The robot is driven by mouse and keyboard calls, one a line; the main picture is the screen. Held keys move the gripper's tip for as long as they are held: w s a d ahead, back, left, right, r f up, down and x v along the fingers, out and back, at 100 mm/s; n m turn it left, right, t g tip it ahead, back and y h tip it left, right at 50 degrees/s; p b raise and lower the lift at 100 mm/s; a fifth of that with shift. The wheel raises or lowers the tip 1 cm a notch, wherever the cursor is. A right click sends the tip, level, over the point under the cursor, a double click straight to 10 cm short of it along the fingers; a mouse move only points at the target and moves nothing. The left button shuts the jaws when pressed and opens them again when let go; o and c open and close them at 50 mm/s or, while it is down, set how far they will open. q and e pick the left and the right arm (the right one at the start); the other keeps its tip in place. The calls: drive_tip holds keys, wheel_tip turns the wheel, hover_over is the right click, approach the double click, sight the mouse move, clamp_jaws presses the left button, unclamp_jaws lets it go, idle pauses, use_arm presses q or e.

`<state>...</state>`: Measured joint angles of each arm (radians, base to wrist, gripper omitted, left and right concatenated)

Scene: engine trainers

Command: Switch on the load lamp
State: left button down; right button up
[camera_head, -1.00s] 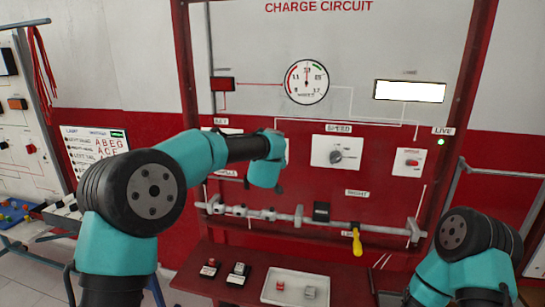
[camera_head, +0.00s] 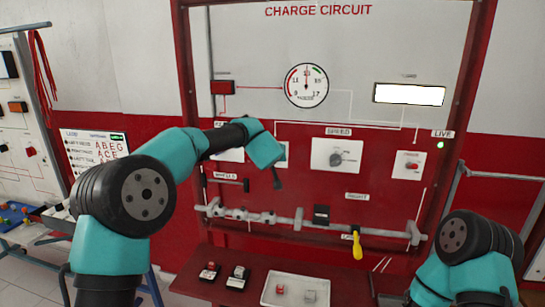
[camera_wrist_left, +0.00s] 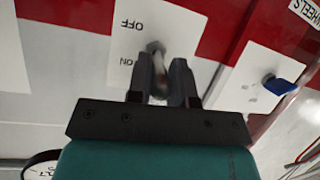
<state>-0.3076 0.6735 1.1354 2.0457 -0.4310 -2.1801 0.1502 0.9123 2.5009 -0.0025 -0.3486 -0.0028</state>
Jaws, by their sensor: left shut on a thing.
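My left gripper (camera_head: 277,181) is at the red panel, below a white switch plate partly hidden behind my wrist. In the left wrist view, the gripper (camera_wrist_left: 163,82) is shut on a metal toggle lever (camera_wrist_left: 156,54). The lever stands on a white plate (camera_wrist_left: 118,45) marked OFF and ON, which appears upside down there. Its exact tilt is hard to tell. A bright white rectangle (camera_head: 409,93) glows at the upper right of the board; its small label is unreadable. My right arm is at the lower right, its gripper out of view.
A SPEED knob (camera_head: 336,158) and a red switch (camera_head: 408,164) are right of the left gripper. A grey rail (camera_head: 300,221) with a yellow handle (camera_head: 357,245) crosses below. A tray (camera_head: 268,292) lies on the red shelf. A blue knob (camera_wrist_left: 280,85) is near the gripper.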

use_arm(q)
drive_tip(key=shift+r+g, duration=0.1)
drive_tip(key=shift+g, duration=0.2)
idle(0.4)
drive_tip(key=c, duration=1)
unclamp_jaws()
drive_tip(key=v, duration=1.7)
drive_tip(key=shift+s, duration=0.2)
